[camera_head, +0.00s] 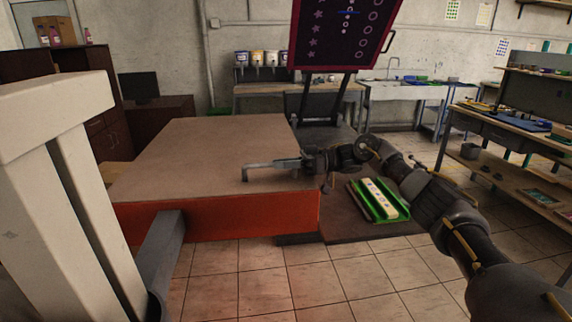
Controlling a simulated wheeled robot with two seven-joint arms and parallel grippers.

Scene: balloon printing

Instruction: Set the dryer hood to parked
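I take the large box with a flat brown top and an orange-red front side (220,220) to be the dryer hood. It fills the middle of the head view, and I cannot tell its setting. My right arm comes in from the right, and my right gripper (246,172) reaches left over the right part of the hood's top. Its grey fingers are seen from the side, so their opening and any contact with the hood are unclear. My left gripper is not in view.
A green tray (362,203) with a pale strip lies on a dark platform right of the hood. A tilted dark panel with pink stars and rings (325,45) stands behind. A shelf unit (515,165) is at right. A white frame (50,110) blocks the near left.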

